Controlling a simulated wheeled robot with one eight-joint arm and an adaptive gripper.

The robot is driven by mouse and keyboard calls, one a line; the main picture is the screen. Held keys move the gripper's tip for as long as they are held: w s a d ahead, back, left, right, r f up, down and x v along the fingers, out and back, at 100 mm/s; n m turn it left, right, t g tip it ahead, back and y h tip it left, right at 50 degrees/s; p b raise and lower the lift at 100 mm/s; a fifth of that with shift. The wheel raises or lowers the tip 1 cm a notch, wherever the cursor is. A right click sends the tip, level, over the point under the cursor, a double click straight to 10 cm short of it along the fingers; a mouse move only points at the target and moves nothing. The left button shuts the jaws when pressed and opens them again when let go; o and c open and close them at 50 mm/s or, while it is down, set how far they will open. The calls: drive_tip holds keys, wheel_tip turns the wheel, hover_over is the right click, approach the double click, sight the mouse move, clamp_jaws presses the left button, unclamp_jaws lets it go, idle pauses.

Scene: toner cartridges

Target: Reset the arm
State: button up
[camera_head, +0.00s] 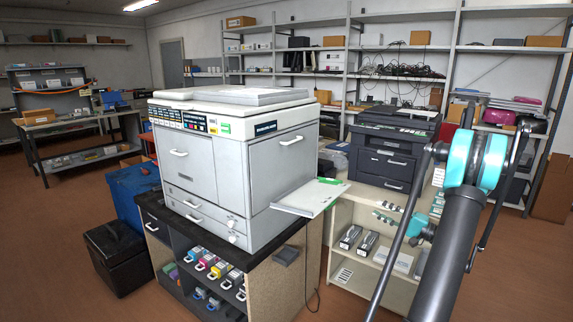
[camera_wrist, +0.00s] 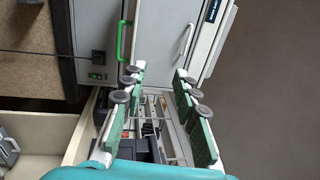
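My arm stands at the right of the head view, in front of a low shelf. In the wrist view my gripper (camera_wrist: 158,82) has its two green fingers with grey round pads wide apart. Nothing is held between them. Beyond the fingers the wrist view shows light grey machine panels with a white handle (camera_wrist: 188,40) and a green handle (camera_wrist: 120,42). The large white printer (camera_head: 235,150) stands on a dark-topped cabinet left of my arm in the head view, with its front doors shut.
Toner cartridges (camera_head: 210,262) in several colours sit in the cabinet under the printer. A white tray (camera_head: 310,197) sticks out from the printer's right side. A dark printer (camera_head: 392,150) stands on the pale shelf (camera_head: 342,222). Open brown floor (camera_head: 535,255) lies at the right.

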drive_tip(key=s+a+f+n+g+h, duration=0.1)
drive_tip(key=s+a+f+g+h, duration=0.3)
drive_tip(key=a, duration=0.6)
drive_tip(key=s+a+f+n+g+h, duration=0.1)
drive_tip(key=s+a+g+h, duration=0.15)
drive_tip(key=s+a, duration=0.55)
drive_tip(key=s+d+f+n+h, duration=0.1)
drive_tip(key=s+f+n+h, duration=0.1)
drive_tip(key=s+h, duration=0.3)
drive_tip(key=s+d+f+n+h, duration=0.1)
drive_tip(key=s+f+n+h, duration=0.2)
drive_tip(key=s, duration=0.9)
drive_tip(key=shift+s+d+f+g+h, duration=0.15)
drive_tip(key=shift+s+f+g+h, duration=0.15)
drive_tip(key=shift+f+h, duration=0.6)
